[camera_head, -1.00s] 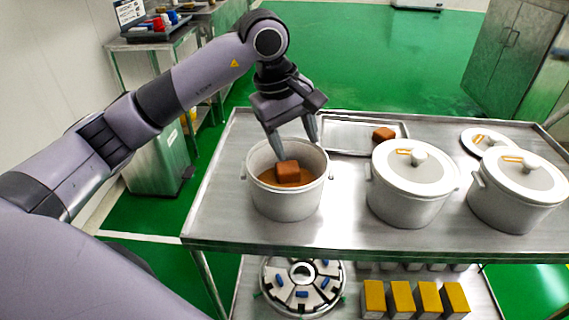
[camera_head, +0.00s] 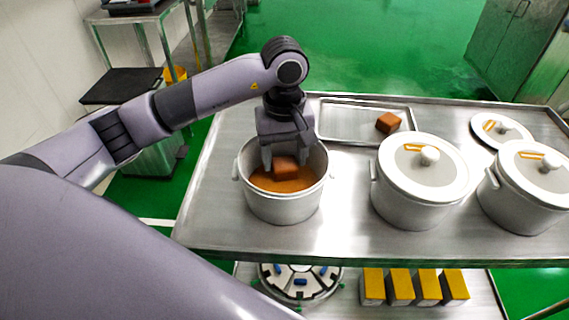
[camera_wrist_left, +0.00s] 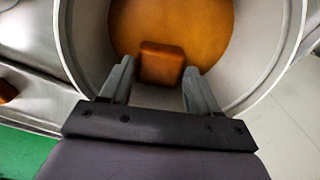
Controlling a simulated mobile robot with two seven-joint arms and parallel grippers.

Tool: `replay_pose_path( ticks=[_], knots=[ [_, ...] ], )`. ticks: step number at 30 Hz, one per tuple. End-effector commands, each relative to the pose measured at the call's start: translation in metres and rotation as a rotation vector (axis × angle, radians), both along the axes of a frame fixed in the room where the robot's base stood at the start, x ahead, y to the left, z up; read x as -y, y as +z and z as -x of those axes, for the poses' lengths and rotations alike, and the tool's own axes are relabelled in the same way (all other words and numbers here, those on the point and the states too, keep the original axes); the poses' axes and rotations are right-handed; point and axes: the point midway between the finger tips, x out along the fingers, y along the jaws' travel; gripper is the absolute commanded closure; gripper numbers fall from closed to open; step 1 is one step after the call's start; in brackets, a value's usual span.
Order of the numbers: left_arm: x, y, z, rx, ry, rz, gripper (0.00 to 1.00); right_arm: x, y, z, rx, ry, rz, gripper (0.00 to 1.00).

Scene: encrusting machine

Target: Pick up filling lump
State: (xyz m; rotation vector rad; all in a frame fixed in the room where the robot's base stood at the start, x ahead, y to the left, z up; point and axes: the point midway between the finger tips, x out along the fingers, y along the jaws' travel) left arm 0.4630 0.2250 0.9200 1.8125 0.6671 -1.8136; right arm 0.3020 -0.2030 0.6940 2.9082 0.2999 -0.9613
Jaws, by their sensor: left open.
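A brown, block-shaped filling lump (camera_head: 286,168) sits on the orange-brown filling (camera_head: 283,184) inside the open pot (camera_head: 284,207). In the left wrist view the lump (camera_wrist_left: 161,63) lies just beyond and between my fingertips. My left gripper (camera_head: 284,166) is open and points down into the pot, with one finger on each side of the lump. I cannot tell whether the fingers touch it. A second brown lump (camera_head: 389,122) rests on the metal tray (camera_head: 345,123) behind the pots. My right gripper is not in view.
Two lidded pots (camera_head: 420,200) (camera_head: 525,200) stand to the right on the steel table (camera_head: 330,235). A loose lid (camera_head: 503,128) lies at the back right. Yellow-topped boxes (camera_head: 400,285) and a round machine part (camera_head: 300,283) are on the lower shelf.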

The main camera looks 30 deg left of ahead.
Motion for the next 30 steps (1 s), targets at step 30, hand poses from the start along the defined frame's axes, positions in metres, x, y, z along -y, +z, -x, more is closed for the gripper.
replay_pose_path(
  ticks=[30],
  knots=[
    [0.000,-0.009,-0.001,0.004,0.000,0.002,0.78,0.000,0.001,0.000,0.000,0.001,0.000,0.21]
  ],
)
